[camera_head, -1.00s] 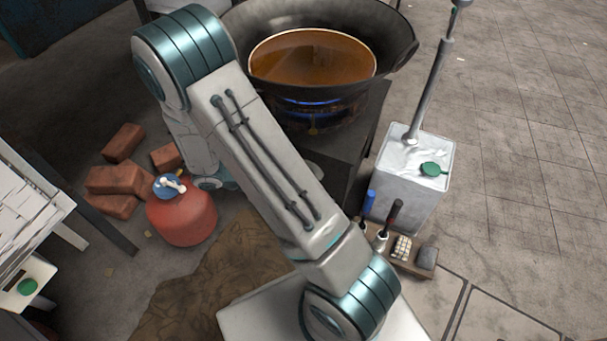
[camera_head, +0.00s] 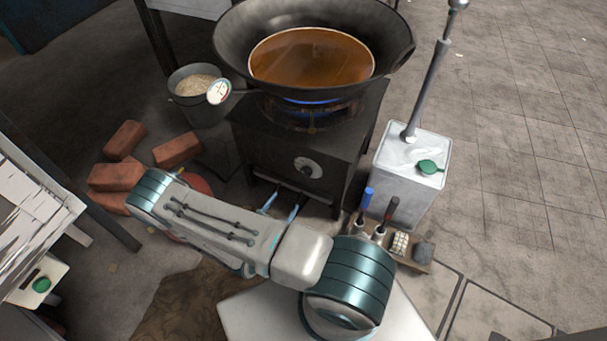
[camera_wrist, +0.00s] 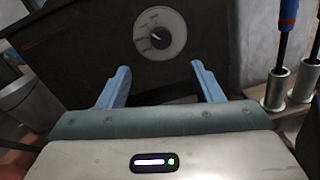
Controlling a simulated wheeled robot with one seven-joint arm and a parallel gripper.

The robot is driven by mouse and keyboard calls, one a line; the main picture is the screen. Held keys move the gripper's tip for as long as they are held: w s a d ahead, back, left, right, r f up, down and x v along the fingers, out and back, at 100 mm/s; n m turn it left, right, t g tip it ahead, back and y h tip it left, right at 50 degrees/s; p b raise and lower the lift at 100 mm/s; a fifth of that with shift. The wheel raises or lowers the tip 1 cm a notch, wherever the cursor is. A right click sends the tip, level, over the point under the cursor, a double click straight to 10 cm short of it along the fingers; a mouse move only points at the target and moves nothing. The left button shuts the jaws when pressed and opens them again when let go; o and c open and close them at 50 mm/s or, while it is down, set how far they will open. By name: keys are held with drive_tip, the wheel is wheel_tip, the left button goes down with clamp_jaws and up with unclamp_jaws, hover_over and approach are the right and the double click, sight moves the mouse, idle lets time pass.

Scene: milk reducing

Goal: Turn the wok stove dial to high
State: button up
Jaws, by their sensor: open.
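The wok stove (camera_head: 340,150) is a dark box with a blue flame under the wok (camera_head: 235,50), which holds brown liquid. Its round pale dial (camera_head: 307,167) is on the front face. In the wrist view the dial (camera_wrist: 160,34) is ahead of and above the fingertips, with a dark centre and a short white pointer mark; its lettering is too small to read. My gripper (camera_wrist: 160,82) is open and empty, its two blue fingers apart and not touching the dial. In the head view my gripper (camera_head: 282,206) shows low in front of the stove, below the dial.
A bucket (camera_head: 198,100) with pale contents and a round thermometer gauge (camera_head: 219,92) are left of the stove. A metal canister (camera_head: 405,180) and tool rack (camera_head: 420,262) stand to the right.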

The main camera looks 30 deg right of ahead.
sight(305, 174)
drive_tip(key=b+x, duration=0.3)
drive_tip(key=x, duration=1)
drive_tip(key=shift+w+d, duration=0.15)
drive_tip(key=shift+d, duration=0.05)
drive_tip(key=c, duration=1)
